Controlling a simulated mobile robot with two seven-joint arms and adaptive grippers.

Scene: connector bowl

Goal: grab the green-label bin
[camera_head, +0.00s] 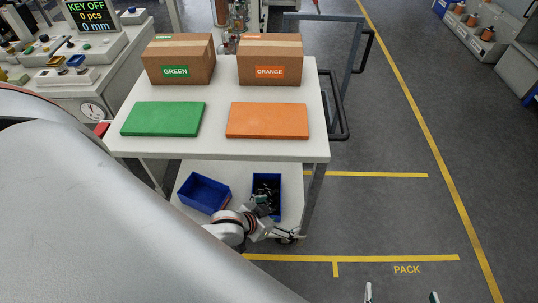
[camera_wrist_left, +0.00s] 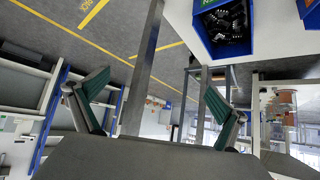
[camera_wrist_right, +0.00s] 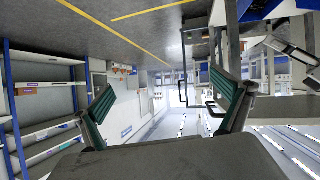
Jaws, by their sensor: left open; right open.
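A blue bin (camera_head: 279,198) holding black connectors stands on the cart's lower shelf in the head view. It also shows at the upper right of the left wrist view (camera_wrist_left: 226,50), where a bit of green label (camera_wrist_left: 205,74) shows on its near side. My left gripper (camera_head: 262,203) is at this bin in the head view and partly covers its near end. In the left wrist view my left gripper (camera_wrist_left: 157,88) is open, with nothing between its fingers and the bin off to one side. My right gripper (camera_head: 401,294) is open and empty at the bottom edge of the head view.
An empty-looking blue bin (camera_head: 203,193) stands to the left on the lower shelf. The top shelf (camera_head: 217,143) carries GREEN (camera_head: 180,62) and ORANGE (camera_head: 271,62) cartons, a green mat (camera_head: 163,119) and an orange mat (camera_head: 268,120). Floor right of the cart is clear.

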